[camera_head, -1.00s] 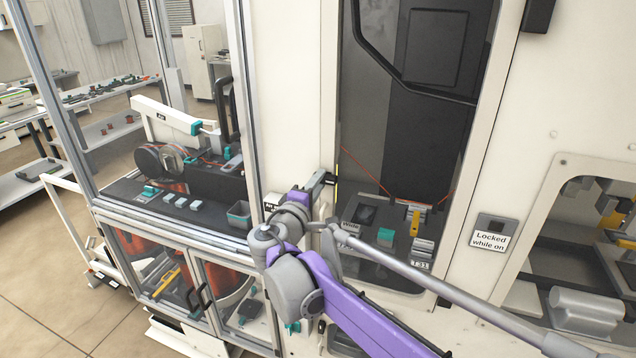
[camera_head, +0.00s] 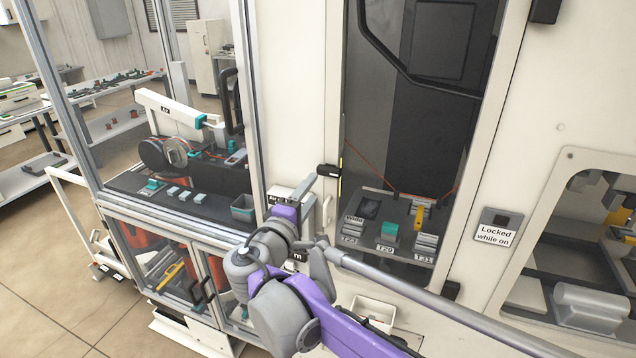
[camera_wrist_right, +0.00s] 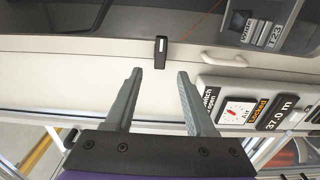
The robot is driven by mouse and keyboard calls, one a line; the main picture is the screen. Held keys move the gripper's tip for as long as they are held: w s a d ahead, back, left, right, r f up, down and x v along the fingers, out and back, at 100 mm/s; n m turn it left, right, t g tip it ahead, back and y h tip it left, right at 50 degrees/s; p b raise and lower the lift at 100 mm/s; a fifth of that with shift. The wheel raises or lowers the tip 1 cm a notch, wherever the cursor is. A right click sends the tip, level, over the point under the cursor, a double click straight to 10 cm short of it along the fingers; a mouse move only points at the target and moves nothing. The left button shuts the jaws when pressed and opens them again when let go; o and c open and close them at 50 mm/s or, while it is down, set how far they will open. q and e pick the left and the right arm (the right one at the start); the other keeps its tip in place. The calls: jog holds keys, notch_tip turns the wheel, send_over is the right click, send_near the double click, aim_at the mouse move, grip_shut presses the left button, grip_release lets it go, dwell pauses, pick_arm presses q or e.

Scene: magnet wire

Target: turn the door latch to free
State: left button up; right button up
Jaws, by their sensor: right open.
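The door latch (camera_head: 328,170) is a small black bar at the left edge of the tall dark glass door (camera_head: 410,130). It lies about level in the head view. In the right wrist view the latch (camera_wrist_right: 160,52) stands by the door's edge, just beyond my fingertips and in line with the gap between them. My right gripper (camera_head: 307,186) is open and empty, its fingers pointing at the latch. In the wrist view the two fingers (camera_wrist_right: 158,74) are apart, with pale panel between them. They do not appear to touch the latch. My left gripper is not in view.
A pale handle (camera_wrist_right: 225,58) sits beside the latch on the panel. A panel with a dial (camera_wrist_right: 238,108) and a "37.0 m" display (camera_wrist_right: 281,112) is close to the right finger. A "Locked while on" sign (camera_head: 494,234) is right of the door. A white bin (camera_head: 373,312) is below.

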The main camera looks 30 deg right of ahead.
jog(key=shift+v, duration=1.65)
jog(key=s+d+f+m+g+y, duration=0.1)
jog(key=s+f+m+g+y, duration=0.15)
jog(key=s+f, duration=0.5)
jog(key=s+d+f+m+g+y, duration=0.25)
jog(key=s+f+y, duration=0.2)
jog(key=f, duration=0.65)
jog(key=s+a+f+m+g+y, duration=0.1)
jog(key=s+a+f+m+y, duration=0.2)
jog(key=s+a+f+y, duration=0.3)
jog(key=s+a+f, duration=0.3)
jog(key=f, duration=0.1)
jog(key=shift+a+y, duration=0.35)
jog(key=shift+y, duration=0.05)
jog(key=shift+f, duration=0.15)
